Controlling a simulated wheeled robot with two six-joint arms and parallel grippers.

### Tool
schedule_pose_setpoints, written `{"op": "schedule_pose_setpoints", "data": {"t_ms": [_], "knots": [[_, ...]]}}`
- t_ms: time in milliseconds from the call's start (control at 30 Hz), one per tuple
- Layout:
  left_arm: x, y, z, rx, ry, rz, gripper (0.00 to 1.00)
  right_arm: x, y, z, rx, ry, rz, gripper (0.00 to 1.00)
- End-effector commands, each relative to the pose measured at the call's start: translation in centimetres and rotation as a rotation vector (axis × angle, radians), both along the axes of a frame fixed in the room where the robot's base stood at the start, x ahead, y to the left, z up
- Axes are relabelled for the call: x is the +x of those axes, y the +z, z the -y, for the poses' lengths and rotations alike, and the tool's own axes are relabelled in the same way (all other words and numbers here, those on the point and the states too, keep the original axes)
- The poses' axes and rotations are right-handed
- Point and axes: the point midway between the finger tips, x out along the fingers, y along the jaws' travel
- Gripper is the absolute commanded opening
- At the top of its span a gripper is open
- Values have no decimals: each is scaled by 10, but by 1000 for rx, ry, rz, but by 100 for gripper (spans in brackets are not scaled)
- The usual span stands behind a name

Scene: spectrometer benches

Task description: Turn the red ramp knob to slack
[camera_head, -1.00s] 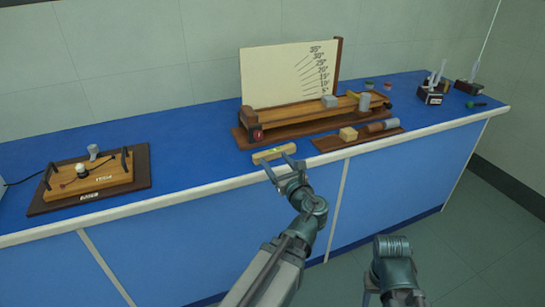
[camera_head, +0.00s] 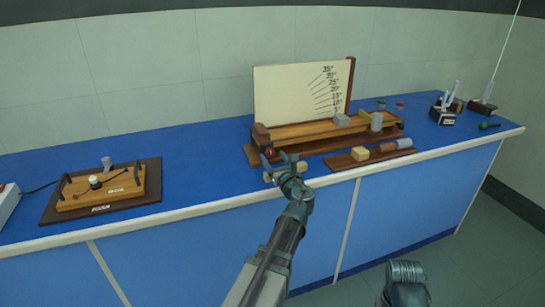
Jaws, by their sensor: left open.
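The red ramp knob (camera_head: 270,152) is on the left front end of the wooden ramp apparatus (camera_head: 315,131), which stands on the blue bench before a white angle chart (camera_head: 300,93). My left gripper (camera_head: 278,160) is open, its fingers at or just in front of the knob. I cannot tell whether they touch it. A light wooden level bar (camera_head: 300,167) lies on the bench behind and below the gripper, partly hidden by it. My right arm shows at the bottom right, but its gripper's fingers are not in view.
A grey block (camera_head: 341,120) and a grey cylinder (camera_head: 376,121) are on the ramp. A brown tray (camera_head: 339,160) with blocks lies in front. A wooden board device (camera_head: 103,188) stands at the left, and small instruments (camera_head: 446,108) at the right. The bench between is clear.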

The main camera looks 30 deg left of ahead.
Motion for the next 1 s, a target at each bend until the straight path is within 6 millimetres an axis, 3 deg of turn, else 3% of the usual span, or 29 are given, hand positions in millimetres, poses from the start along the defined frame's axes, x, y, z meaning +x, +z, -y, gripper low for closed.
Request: {"op": "schedule_pose_setpoints", "data": {"t_ms": [200, 500, 900, 1000], "knots": [[9, 0, -11, 0, 0, 0, 71, 0, 0, 0, 0, 0, 0, 50], [9, 0, -11, 0, -1, 0, 71, 0, 0, 0, 0, 0, 0, 50], [9, 0, -11, 0, -1, 0, 0, 0, 0, 0, 0, 0, 0, 50], [9, 0, -11, 0, -1, 0, 0, 0, 0, 0, 0, 0, 0, 50]]}}
